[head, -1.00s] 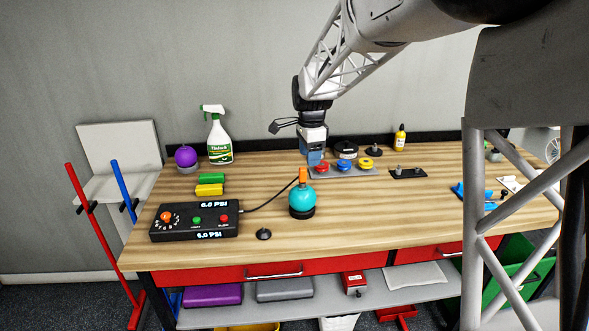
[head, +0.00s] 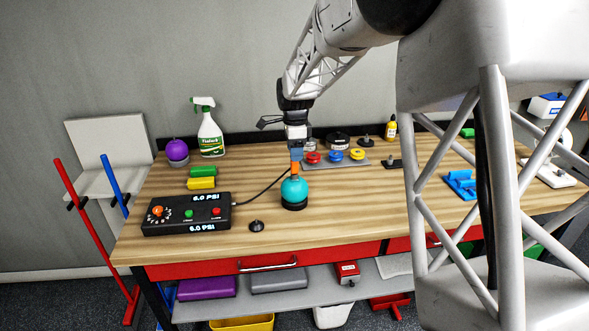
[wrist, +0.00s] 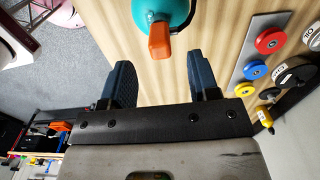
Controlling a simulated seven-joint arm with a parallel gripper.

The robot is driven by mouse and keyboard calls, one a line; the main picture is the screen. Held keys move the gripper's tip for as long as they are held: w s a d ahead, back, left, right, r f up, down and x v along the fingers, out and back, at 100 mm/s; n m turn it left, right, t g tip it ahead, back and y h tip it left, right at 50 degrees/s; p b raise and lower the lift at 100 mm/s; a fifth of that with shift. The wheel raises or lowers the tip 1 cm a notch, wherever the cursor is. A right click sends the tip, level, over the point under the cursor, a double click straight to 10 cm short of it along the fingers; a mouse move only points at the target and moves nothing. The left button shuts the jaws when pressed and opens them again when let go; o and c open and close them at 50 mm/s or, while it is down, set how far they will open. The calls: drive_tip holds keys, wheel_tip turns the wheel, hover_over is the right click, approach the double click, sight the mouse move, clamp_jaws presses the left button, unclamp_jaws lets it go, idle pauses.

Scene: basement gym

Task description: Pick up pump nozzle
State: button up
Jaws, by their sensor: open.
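The orange pump nozzle (head: 295,168) stands on top of the teal ball (head: 294,190), which rests in a dark round base on the wooden bench. My gripper (head: 296,156) is directly above the nozzle in the head view, pointing down, its blue fingers hiding part of the nozzle's top. In the wrist view the nozzle (wrist: 160,42) lies just ahead of my open gripper (wrist: 159,62), roughly centred between the two fingertips, with nothing held. Whether the fingers overlap the nozzle in height is hard to tell.
A black pump box (head: 187,214) with a cable toward the nozzle stands at left. A small black cone (head: 256,226) sits in front of the ball. A grey plate (head: 362,162) with coloured discs is close at right. A spray bottle (head: 210,130) stands behind left.

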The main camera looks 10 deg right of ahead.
sight(295, 173)
drive_tip(key=shift+f, duration=0.55)
drive_tip(key=shift+f, duration=2.6)
clamp_jaws()
drive_tip(key=shift+r, duration=0.1)
